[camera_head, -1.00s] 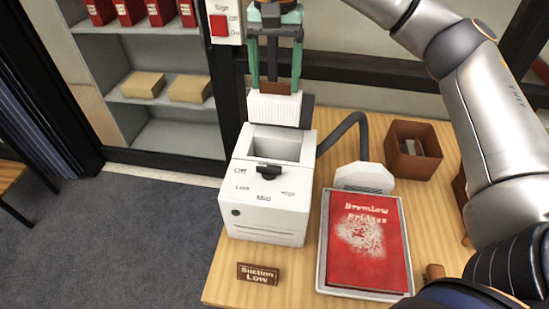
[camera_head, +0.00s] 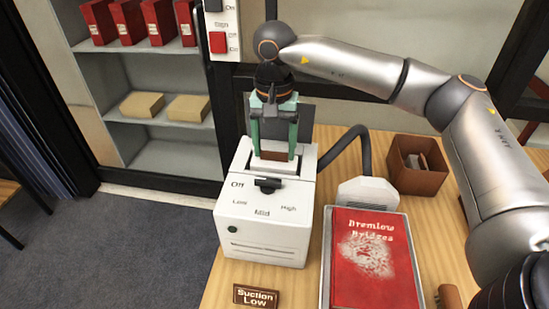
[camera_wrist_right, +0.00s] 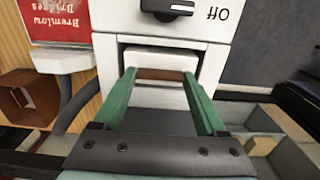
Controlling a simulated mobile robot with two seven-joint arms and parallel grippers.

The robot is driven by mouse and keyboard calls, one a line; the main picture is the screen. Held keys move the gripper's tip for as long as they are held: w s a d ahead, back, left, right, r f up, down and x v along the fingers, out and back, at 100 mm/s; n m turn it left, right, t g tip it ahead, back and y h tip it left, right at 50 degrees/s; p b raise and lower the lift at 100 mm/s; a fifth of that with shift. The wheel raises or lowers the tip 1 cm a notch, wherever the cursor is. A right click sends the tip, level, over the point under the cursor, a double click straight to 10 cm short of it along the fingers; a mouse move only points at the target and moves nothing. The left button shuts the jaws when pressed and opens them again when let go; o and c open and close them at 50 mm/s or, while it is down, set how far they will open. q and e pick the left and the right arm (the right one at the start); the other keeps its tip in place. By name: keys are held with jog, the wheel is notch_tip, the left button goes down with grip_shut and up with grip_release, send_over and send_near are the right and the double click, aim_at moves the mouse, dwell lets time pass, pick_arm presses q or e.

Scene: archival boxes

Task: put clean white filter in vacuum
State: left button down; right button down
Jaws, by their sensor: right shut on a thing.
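The vacuum (camera_head: 262,232) is a white box on the wooden table, with a black dial (camera_head: 267,185) and an open slot in its top. My right gripper (camera_head: 273,153) points down into this slot. Its green fingers are shut on the brown tab (camera_wrist_right: 160,74) of the white filter (camera_wrist_right: 160,58). The filter is mostly down inside the slot, so its lower part is hidden in the head view. Whether it touches the bottom of the slot cannot be seen. My left gripper is not in view.
A grey hose (camera_head: 352,142) runs from behind the vacuum to a white nozzle (camera_head: 367,192). A red book (camera_head: 375,265) lies in a tray on the right. A brown box (camera_head: 418,178) stands behind it. A "Suction Low" sign (camera_head: 256,296) lies in front. A wall switch panel (camera_head: 220,25) is behind.

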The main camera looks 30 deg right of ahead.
jog(key=shift+f, duration=1.55)
jog(key=shift+f, duration=0.1)
jog(key=shift+f, duration=0.15)
grip_release()
jog(key=shift+r, duration=0.2)
notch_tip(320, 180, up, 12)
jog(key=shift+r, duration=0.1)
